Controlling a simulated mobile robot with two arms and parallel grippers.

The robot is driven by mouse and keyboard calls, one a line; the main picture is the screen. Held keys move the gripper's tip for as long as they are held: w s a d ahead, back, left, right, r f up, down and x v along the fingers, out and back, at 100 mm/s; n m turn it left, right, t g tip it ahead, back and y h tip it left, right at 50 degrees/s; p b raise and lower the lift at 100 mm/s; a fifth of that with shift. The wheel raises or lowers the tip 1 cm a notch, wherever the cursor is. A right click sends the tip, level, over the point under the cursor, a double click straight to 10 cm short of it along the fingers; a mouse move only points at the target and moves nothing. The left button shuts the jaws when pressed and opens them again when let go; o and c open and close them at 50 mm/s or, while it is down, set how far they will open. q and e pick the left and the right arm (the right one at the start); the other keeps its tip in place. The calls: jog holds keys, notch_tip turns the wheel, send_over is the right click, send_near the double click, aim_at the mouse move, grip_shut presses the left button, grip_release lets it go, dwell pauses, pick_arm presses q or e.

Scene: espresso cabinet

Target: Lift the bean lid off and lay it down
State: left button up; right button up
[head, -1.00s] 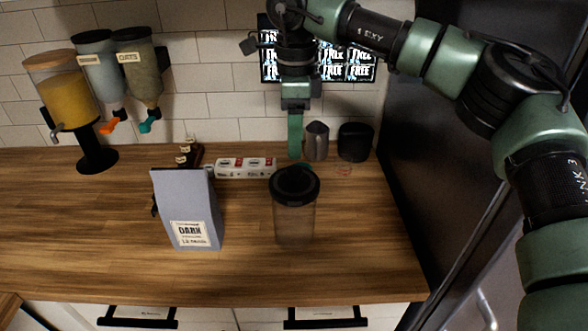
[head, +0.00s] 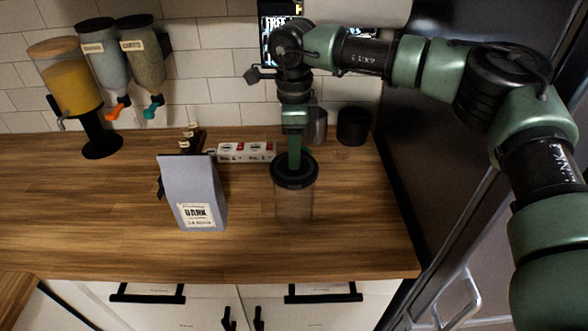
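The bean canister (head: 293,206) is a clear, dark-tinted container standing upright on the wooden counter. Its round black lid (head: 281,182) sits on top. My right gripper (head: 294,165) points straight down from above, and its green fingers overlap the lid's middle in the head view. Only one finger's width shows, so the gap between the fingers is hidden. I cannot tell whether the fingers touch the lid. My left gripper is not in view.
A grey bag labelled DARK (head: 190,190) stands left of the canister. A power strip (head: 246,151), a metal pitcher (head: 317,127) and a black container (head: 354,126) are behind. Dispensers line the back left. Bare counter (head: 110,210) lies at left; a dark fridge stands at right.

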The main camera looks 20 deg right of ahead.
jog(key=shift+w, duration=0.1)
grip_shut()
